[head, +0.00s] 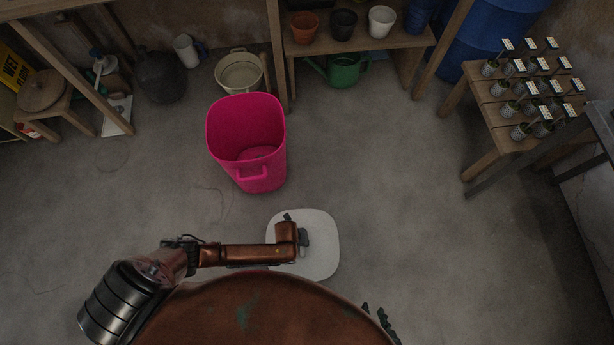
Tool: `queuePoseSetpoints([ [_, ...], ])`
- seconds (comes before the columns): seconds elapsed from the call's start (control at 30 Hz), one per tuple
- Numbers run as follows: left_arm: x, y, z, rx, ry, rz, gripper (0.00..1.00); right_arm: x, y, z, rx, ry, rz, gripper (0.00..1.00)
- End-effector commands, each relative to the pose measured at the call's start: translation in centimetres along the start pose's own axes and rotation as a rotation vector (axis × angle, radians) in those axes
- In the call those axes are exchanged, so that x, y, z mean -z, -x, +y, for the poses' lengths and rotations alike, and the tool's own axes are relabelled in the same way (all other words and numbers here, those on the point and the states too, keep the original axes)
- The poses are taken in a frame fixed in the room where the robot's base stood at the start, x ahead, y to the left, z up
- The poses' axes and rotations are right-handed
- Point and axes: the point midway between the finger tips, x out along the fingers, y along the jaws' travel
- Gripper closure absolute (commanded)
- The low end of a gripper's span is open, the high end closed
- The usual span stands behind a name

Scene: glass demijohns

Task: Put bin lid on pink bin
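The pink bin (264,176) stands upright and open on the floor, left of centre, with a handle on its near side. The pale bin lid (322,262) lies flat in view, nearer to me and to the right of the bin, apart from it. I cannot tell whether it touches the floor. My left arm comes in from the left and its wrist end is over the lid; the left gripper (304,242) is mostly hidden under it, so its grip is unclear. Only small dark parts of my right gripper (381,322) show past my body at the bottom.
A shelf with pots (343,24) and a green watering can (342,70) stands behind. A cream bucket (240,73) and dark demijohn (160,77) are behind the bin. A wooden plant stand (477,165) is at right. Floor between lid and bin is clear.

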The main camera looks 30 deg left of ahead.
Motion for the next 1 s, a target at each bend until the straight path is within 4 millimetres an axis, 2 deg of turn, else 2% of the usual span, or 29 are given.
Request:
queuePoseSetpoints([
  [0.1,-0.1,0.7,-0.2,0.001,-0.001,-0.002,1.00,0.5,0.5,-0.1,0.000,0.002,0.007,0.66],
  [0.53,0.1,0.1,0.0,0.000,0.000,0.001,1.00,0.1,0.0,0.0,0.000,0.000,0.001,0.66],
  [1.0,0.3,-4.5,1.0,-0.001,0.002,0.005,1.00,-3.8,-3.1,1.0,-0.002,-0.014,-0.052,0.66],
])
